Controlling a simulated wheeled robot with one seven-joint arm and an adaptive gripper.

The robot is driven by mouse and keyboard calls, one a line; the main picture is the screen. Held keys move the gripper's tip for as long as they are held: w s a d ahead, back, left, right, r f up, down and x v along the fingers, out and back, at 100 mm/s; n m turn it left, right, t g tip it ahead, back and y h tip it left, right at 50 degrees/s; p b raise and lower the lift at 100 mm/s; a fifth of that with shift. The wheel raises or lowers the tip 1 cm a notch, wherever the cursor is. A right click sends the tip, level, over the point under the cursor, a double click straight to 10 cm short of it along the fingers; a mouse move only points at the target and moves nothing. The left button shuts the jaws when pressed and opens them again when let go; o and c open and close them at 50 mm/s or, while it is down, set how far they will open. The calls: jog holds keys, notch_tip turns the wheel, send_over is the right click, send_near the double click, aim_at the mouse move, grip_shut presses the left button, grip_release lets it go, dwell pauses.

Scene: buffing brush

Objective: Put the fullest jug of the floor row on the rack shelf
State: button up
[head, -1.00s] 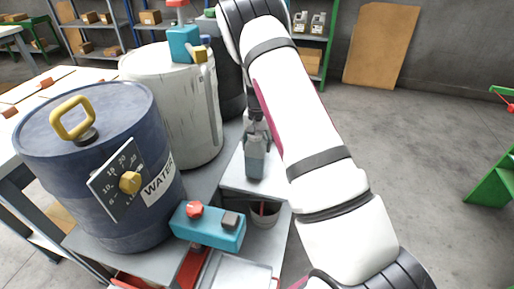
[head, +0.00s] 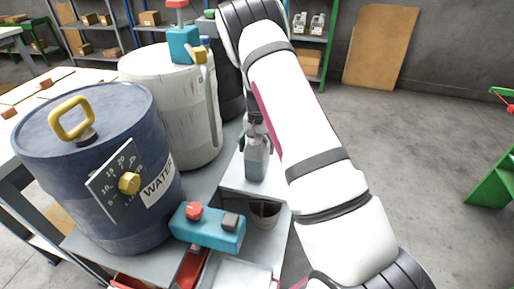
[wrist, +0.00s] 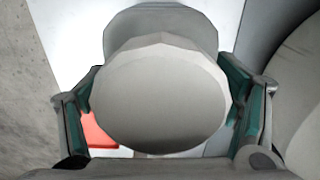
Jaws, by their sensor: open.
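A grey jug (head: 256,164) stands upright on a pale stand beside the drums in the head view. My gripper (head: 255,141) is at its top, partly hidden by the jug and my arm. In the wrist view a round grey cap (wrist: 160,95) fills the space between my open fingers, with the jug's grey body (wrist: 160,18) behind it. The teal fingers sit at either side of the cap, and I cannot tell whether they touch it. Two pale jugs (head: 308,24) stand on the green rack shelf (head: 307,37) at the back. No floor row is visible; my arm hides part of the floor.
A blue water drum (head: 60,190) and a white drum (head: 170,115) stand left of the jug. A brown board (head: 380,48) leans on the wall.

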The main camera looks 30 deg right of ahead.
notch_tip(320, 180, up, 12)
jog(key=shift+p, duration=1)
jog(key=s+a+r+n+y, duration=0.1)
jog(key=s+a+r+n, duration=0.1)
jog(key=s+a+r, duration=0.6)
jog(key=s+a+r+n+y, duration=0.15)
jog(key=s+a+r, duration=0.35)
jog(key=s+r, duration=0.7)
jog(key=s+a+n+h, duration=0.1)
jog(key=s+a+n, duration=0.1)
jog(key=s, duration=1)
jog(key=s+a+n+t+h, duration=0.1)
jog(key=s+a+n, duration=0.1)
jog(key=s, duration=1)
jog(key=shift+s+r+n+h, duration=0.25)
jog(key=shift+n+h, duration=0.1)
jog(key=shift+n, duration=0.3)
jog(key=shift+a, duration=0.1)
notch_tip(320, 180, up, 20)
jog(key=t+p, duration=0.3)
jog(key=p, duration=1.4)
jog(key=shift+a+f+p, duration=0.15)
jog(key=shift+f+p, duration=0.05)
jog(key=shift+p, duration=0.2)
jog(key=shift+w, duration=0.1)
